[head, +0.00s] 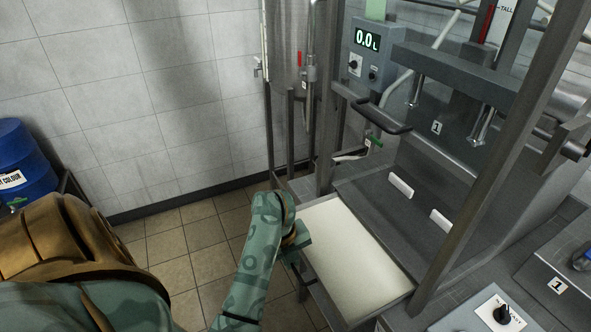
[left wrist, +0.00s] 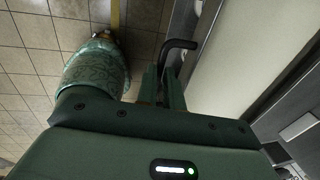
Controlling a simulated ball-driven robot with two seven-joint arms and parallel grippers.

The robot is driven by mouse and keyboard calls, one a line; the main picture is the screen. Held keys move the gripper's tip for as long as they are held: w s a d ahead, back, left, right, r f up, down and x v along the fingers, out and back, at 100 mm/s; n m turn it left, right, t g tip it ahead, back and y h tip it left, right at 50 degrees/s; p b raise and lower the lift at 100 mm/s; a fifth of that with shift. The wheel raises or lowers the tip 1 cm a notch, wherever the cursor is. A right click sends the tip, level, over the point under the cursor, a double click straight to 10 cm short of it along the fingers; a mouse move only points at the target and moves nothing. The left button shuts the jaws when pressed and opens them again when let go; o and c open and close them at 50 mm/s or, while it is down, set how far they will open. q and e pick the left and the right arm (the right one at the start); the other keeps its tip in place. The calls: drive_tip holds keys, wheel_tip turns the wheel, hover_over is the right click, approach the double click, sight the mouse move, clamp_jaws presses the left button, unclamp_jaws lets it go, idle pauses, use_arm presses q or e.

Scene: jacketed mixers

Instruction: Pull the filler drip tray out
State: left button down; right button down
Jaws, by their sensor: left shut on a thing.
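The filler drip tray (head: 350,262) is a shallow metal-rimmed tray with a pale cream inside. It sticks out from the filler frame on its left side, below the machine's dark deck. In the left wrist view the tray (left wrist: 235,50) fills the upper right, with a dark bent handle (left wrist: 180,46) on its edge. My left gripper (head: 301,264) is at the tray's outer edge, partly hidden by its own wrist. In the left wrist view its fingers (left wrist: 164,88) are shut on the handle. My right gripper is not in view.
The filler has a grey control box (head: 366,50) reading 0.0 L, a dark curved handle (head: 381,117) and upright metal posts. A panel with a black knob (head: 502,314) is at the lower right. A blue drum (head: 22,160) stands at the left. Tiled floor (head: 185,245) shows left of the tray.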

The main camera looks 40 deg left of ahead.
use_arm(q)
drive_tip(key=c, duration=1.5)
unclamp_jaws()
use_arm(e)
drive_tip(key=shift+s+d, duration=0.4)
